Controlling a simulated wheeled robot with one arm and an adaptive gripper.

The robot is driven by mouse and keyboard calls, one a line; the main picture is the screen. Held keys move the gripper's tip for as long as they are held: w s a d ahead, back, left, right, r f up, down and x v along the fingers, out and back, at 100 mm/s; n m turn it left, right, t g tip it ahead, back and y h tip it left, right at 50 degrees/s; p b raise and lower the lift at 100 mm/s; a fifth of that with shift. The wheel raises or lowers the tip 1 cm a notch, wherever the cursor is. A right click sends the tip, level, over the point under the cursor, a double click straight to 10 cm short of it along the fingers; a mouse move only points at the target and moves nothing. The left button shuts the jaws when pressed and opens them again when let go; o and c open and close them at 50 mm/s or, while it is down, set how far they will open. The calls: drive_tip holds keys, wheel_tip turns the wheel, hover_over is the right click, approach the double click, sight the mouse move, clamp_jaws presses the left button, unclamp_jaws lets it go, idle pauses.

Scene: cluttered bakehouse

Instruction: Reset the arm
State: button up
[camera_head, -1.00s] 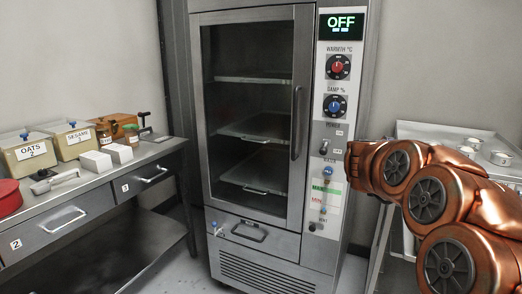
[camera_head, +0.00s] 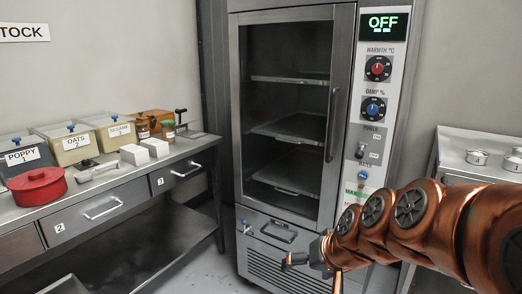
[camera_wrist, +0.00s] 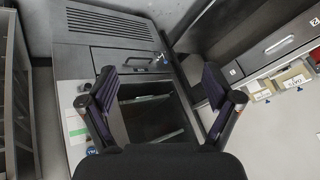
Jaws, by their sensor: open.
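My arm is copper-coloured and reaches in from the right of the head view, in front of the lower part of a steel proofing cabinet (camera_head: 232,120). My gripper (camera_head: 312,268) is low in front of the cabinet's lower drawer, small and partly seen there. In the wrist view my gripper (camera_wrist: 160,100) shows two dark fingers spread wide with nothing between them. The cabinet (camera_wrist: 110,30) lies behind the fingers in that view, turned over. Its glass door is closed and its display (camera_head: 383,22) reads OFF.
A steel bench (camera_head: 130,186) with drawers stands on the left. It holds a red pot (camera_head: 38,187), labelled bins (camera_head: 72,146), white blocks (camera_head: 134,155) and a wooden box (camera_head: 152,122). A steel table (camera_head: 480,140) with small tins (camera_head: 477,157) is at the right. Some floor is bare between bench and cabinet.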

drive_tip(key=s+d+f+g+h, duration=0.1)
drive_tip(key=s+d+f+g, duration=0.2)
drive_tip(key=s, duration=0.6)
drive_tip(key=s+d+f+g+h, duration=0.2)
drive_tip(key=s+d+g, duration=0.1)
drive_tip(key=s, duration=0.7)
drive_tip(key=s+d+f+g+h, duration=0.1)
drive_tip(key=s+d+f+g, duration=0.15)
drive_tip(key=s, duration=0.65)
drive_tip(key=s+p+v, duration=0.2)
drive_tip(key=p+v, duration=1.2)
drive_tip(key=shift+r+t, duration=0.45)
